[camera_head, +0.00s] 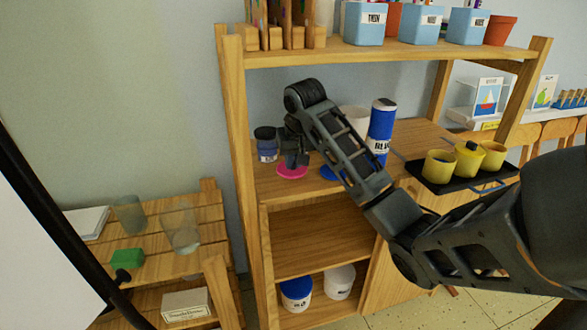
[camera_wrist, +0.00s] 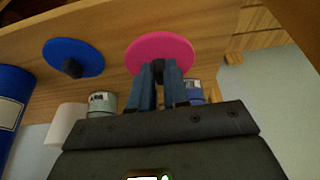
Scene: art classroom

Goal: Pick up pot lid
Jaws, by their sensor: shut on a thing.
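A pink round lid (camera_head: 291,172) with a dark knob is at the shelf's middle board, towards the left. It also shows in the wrist view (camera_wrist: 165,45). My gripper (camera_head: 291,163) points down over it, and its two fingers (camera_wrist: 159,72) are shut on the dark knob. I cannot tell whether the lid touches the board or is slightly above it. A blue round lid (camera_wrist: 73,57) with a dark knob lies beside it on the board; in the head view (camera_head: 330,173) my arm partly hides it.
A dark-lidded blue jar (camera_head: 266,145) stands just left of my gripper. A blue cylinder (camera_head: 381,128) and a white container (camera_head: 355,119) stand to the right. A black tray (camera_head: 450,186) with yellow cups is further right. An upper shelf (camera_head: 390,52) holds blue pots overhead.

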